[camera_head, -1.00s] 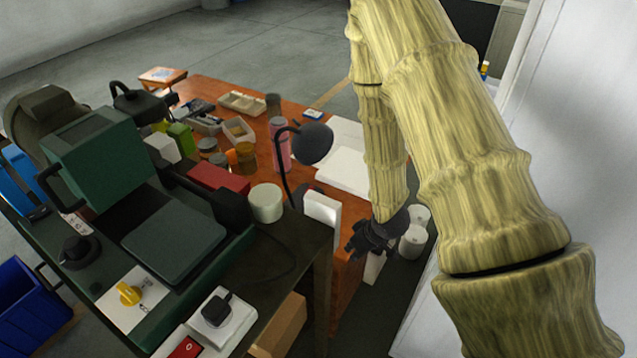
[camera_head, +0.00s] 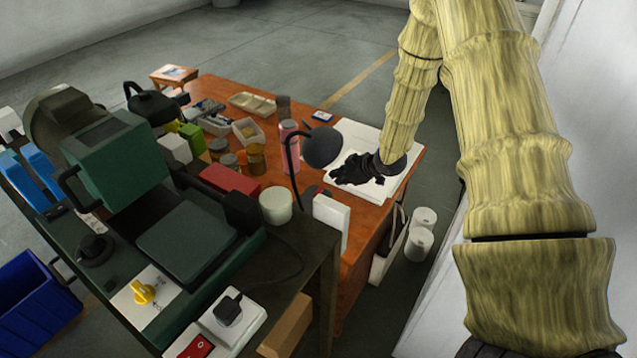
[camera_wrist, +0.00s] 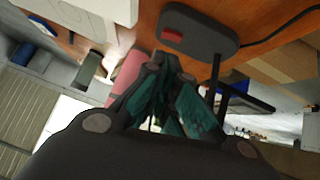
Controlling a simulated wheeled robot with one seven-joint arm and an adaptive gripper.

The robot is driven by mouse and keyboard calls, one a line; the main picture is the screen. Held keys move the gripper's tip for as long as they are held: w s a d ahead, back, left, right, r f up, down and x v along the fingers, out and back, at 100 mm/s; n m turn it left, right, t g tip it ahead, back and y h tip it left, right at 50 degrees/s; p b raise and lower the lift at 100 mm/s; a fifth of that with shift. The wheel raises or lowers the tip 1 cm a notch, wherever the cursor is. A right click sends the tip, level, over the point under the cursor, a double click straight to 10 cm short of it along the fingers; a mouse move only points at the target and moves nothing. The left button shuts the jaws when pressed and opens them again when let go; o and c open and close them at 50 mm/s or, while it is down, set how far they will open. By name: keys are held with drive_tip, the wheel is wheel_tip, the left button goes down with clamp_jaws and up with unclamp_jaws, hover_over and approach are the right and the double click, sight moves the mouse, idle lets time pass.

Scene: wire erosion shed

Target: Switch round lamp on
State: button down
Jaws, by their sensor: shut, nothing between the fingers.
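A dark desk lamp (camera_head: 322,147) with a round head on a curved stem stands on the orange wooden table. In the wrist view, a dark grey base (camera_wrist: 212,22) bears a red rocker switch (camera_wrist: 172,35), with a thin post beside it. In the head view, the base is mostly hidden behind the white box. My gripper (camera_head: 345,170) is shut and empty, to the right of the lamp head, above white sheets. In the wrist view, my gripper (camera_wrist: 170,65) has its fingertips close below the red switch; I cannot tell whether they touch.
A pink bottle (camera_head: 288,145) stands left of the lamp. A white box (camera_head: 331,222) and a white pot (camera_head: 275,206) are in front. A dark green machine (camera_head: 115,160) fills the left. White rolls (camera_head: 418,244) stand on the floor at right.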

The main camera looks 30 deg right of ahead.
sight(321, 191)
drive_tip(key=shift+f, duration=0.1)
drive_tip(key=shift+p+x, duration=1.7)
drive_tip(key=shift+x, duration=3.3)
drive_tip(key=shift+w+d+f+b, duration=0.1)
drive_tip(key=shift+d+f+b, duration=0.05)
drive_tip(key=shift+f+b, duration=0.4)
drive_tip(key=shift+r, duration=0.35)
drive_tip(key=shift+s+a, duration=0.45)
drive_tip(key=shift+a, duration=0.3)
